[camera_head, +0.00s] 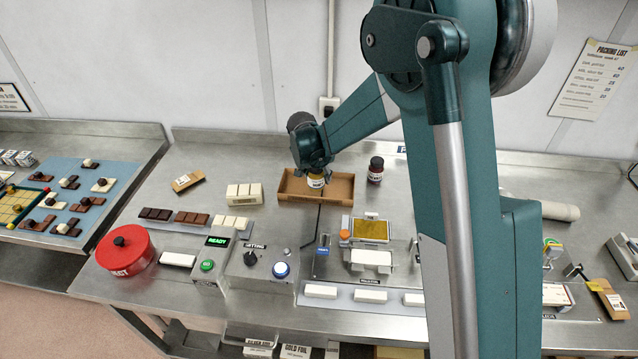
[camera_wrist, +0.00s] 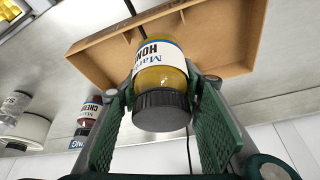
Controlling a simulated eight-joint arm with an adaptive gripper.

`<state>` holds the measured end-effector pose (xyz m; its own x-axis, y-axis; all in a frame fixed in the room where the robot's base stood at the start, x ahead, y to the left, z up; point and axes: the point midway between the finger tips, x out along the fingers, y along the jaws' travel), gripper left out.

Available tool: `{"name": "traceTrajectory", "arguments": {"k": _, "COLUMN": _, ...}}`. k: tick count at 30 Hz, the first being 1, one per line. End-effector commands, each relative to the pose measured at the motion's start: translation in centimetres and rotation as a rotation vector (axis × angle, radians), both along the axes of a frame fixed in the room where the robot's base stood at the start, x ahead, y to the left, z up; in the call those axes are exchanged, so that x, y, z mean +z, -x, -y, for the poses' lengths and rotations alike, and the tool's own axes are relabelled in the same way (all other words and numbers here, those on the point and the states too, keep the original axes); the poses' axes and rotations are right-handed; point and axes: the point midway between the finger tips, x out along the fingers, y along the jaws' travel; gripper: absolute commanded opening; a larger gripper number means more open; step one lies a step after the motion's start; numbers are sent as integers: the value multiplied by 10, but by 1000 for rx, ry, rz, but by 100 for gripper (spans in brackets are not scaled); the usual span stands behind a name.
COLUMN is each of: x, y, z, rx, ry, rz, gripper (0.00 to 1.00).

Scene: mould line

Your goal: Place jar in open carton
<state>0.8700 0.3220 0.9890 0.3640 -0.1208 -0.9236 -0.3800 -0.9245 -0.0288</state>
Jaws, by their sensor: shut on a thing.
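A honey jar (camera_head: 316,181) with yellow contents, a white label and a dark lid is in my gripper (camera_head: 313,171). In the wrist view the jar (camera_wrist: 160,75) sits between the two green finger pads, lid towards the camera. The open carton (camera_head: 343,190) is a shallow brown cardboard box at the back of the bench. The jar overlaps the carton's middle in the head view, and the carton (camera_wrist: 95,62) lies beyond it in the wrist view. I cannot tell whether the jar touches the carton floor. No other item shows inside the carton.
A dark cherry jar (camera_head: 375,170) stands just right of the carton. A cream block (camera_head: 244,193) stands to its left. A fixture with a gold plate (camera_head: 371,229) and a control box (camera_head: 256,266) stand in front. Bare steel lies between the carton and the fixture.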

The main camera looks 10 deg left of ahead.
Motion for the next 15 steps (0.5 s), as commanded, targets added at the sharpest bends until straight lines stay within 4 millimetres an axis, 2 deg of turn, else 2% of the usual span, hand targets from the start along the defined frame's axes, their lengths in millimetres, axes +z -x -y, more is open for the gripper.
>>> {"name": "traceTrajectory", "arguments": {"k": 9, "x": -1, "y": 0, "z": 0, "rx": 0, "ry": 0, "rz": 0, "gripper": 19}}
{"name": "traceTrajectory", "arguments": {"k": 15, "x": -15, "y": 0, "z": 0, "rx": 0, "ry": 0, "rz": 0, "gripper": 19}}
